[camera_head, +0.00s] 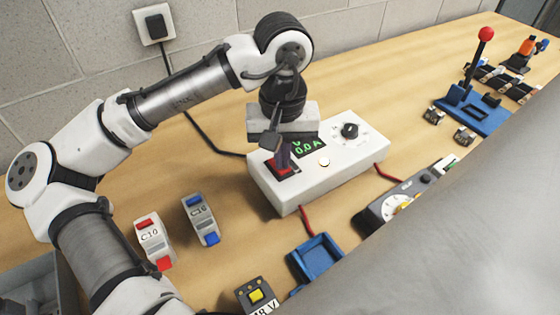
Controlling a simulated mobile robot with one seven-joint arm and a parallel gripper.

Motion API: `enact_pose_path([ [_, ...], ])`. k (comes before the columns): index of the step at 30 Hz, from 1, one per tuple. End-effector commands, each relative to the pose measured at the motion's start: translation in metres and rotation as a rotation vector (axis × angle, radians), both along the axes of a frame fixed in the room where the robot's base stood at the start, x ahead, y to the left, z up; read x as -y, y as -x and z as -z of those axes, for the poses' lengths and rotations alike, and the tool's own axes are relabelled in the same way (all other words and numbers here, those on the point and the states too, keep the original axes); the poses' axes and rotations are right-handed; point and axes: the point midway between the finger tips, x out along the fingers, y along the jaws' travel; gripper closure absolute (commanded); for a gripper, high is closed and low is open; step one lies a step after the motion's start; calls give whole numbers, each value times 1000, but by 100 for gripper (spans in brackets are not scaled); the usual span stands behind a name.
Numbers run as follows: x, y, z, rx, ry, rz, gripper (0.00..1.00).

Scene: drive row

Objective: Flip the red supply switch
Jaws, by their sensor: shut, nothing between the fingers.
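The power supply (333,175) is a white box on the wooden bench, with a green display (308,145) that reads "0.0 A", a black knob (350,130) and a white button. The red supply switch (280,168) is at the left end of its top face and is partly hidden by my fingers. My gripper (283,160) points down over the switch, shut and empty. Its fingertips are at or just above the switch; I cannot tell if they touch. Which way the switch is tipped is not clear.
Two breakers, C10 (153,242) and C16 (200,219), stand left of the supply. A blue tray (315,258), a yellow-button box (257,295) and a meter (400,203) are in front. A red-knobbed lever on a blue base (477,110) is at right. A large grey surface covers the lower right.

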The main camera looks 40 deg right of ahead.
Motion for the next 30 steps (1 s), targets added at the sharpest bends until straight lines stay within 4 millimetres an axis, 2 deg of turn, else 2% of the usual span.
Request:
enact_pose_path([
  [8, 0, 0, -6, 0, 0, 0, 100],
  [30, 0, 0, -63, -1, -1, 0, 100],
])
